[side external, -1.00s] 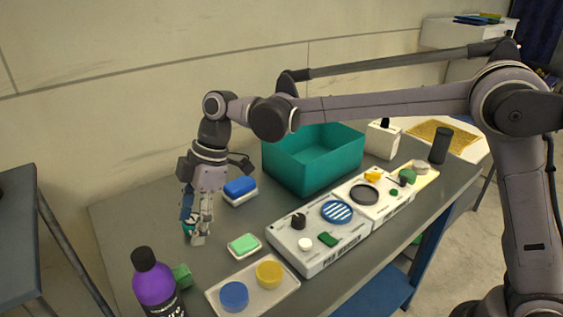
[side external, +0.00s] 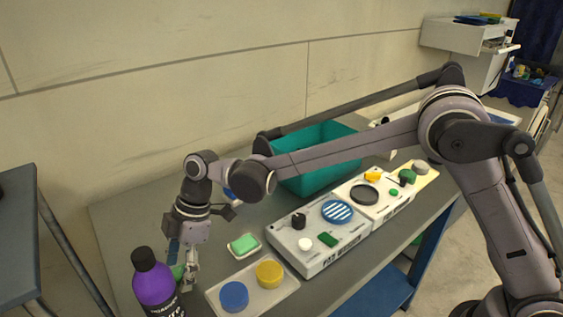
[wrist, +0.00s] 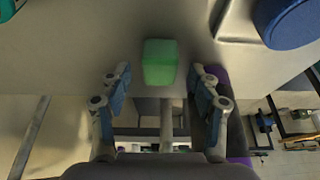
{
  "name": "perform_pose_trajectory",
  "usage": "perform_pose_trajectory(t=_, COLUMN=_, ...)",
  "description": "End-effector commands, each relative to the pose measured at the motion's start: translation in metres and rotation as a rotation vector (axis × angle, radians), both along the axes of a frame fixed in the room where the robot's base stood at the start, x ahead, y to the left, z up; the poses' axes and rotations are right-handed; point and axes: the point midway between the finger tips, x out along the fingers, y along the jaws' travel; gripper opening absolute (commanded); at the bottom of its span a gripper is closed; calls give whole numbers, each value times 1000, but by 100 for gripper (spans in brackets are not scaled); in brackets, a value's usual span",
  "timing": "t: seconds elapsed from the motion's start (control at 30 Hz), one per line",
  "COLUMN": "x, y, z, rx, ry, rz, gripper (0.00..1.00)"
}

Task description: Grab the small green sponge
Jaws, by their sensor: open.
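A small green sponge block (wrist: 160,62) lies on the grey table near its edge. In the side view the sponge (side external: 178,272) is partly hidden by my gripper and sits beside the purple bottle (side external: 153,282). My gripper (side external: 182,278) is low over the table at the sponge. In the wrist view my gripper (wrist: 161,78) is open, with one finger on each side and the sponge centred at or just beyond the fingertips. I see no clear contact. A second, lighter green sponge (side external: 244,243) lies on a small white dish to the right.
The purple bottle stands close to my gripper, and its side shows behind my right finger in the wrist view (wrist: 212,115). A teal bin (side external: 315,181) stands farther back.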

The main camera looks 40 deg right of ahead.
Motion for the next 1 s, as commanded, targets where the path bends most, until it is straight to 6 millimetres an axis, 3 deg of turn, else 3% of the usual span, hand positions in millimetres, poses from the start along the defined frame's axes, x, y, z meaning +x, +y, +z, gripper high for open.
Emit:
perform_pose_trajectory(t=0.13, x=0, y=5, z=-12, rx=0, ry=-1, rz=-1, gripper=62)
perform_pose_trajectory(t=0.37, x=0, y=6, z=-14, rx=0, ry=0, rz=-1, gripper=62)
perform_pose_trajectory(t=0.4, x=0, y=6, z=-14, rx=0, ry=0, rz=-1, gripper=59)
perform_pose_trajectory(t=0.53, x=0, y=6, z=-14, rx=0, ry=0, rz=-1, gripper=22)
perform_pose_trajectory(t=0.57, x=0, y=6, z=-14, rx=0, ry=0, rz=-1, gripper=19)
perform_pose_trajectory(t=1.0, x=0, y=6, z=-11, rx=0, ry=0, rz=-1, gripper=18)
